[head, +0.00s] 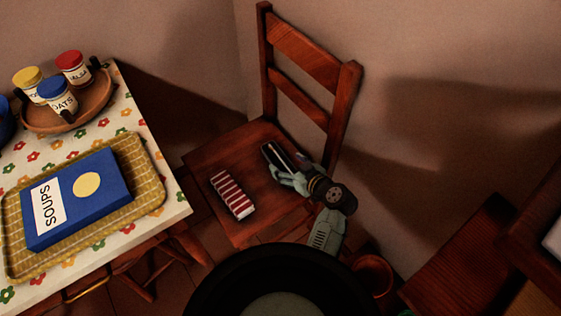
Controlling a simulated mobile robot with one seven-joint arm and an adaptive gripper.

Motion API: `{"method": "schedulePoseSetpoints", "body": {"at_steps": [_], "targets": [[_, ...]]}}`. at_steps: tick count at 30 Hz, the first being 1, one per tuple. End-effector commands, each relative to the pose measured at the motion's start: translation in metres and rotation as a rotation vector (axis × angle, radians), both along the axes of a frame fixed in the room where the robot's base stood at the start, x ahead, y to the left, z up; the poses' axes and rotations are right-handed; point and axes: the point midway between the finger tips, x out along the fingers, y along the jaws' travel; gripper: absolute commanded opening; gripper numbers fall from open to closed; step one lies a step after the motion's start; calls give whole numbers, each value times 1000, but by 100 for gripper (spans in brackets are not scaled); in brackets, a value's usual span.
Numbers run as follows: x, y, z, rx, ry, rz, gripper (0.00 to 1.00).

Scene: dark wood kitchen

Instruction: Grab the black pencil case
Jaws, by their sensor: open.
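A small black item with a pale stripe, which looks like the black pencil case (271,155), lies on the seat of the wooden chair (208,160), toward its right rear. My gripper (283,171) is over the chair seat at the near right side of the case. Its fingers are open and overlap the case in the picture. I cannot tell whether they touch it. Part of the case is hidden behind the fingers.
A red-and-white striped box (232,195) lies on the seat, left of my gripper. The chair's backrest (305,65) rises behind. At left, a table (118,95) holds a blue SOUPS book (110,205) on a woven tray (152,165), and a bowl (100,105) of jars.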

Motion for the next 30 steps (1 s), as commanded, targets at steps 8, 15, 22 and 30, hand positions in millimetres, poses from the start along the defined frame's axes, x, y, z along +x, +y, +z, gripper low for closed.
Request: {"method": "schedulePoseSetpoints", "body": {"at_steps": [8, 15, 22, 30], "targets": [[26, 16, -20, 0, 2, 3, 71], [37, 25, -29, -1, 1, 1, 71], [37, 25, -29, -1, 0, 0, 66], [37, 24, -29, -1, 1, 0, 48]]}}
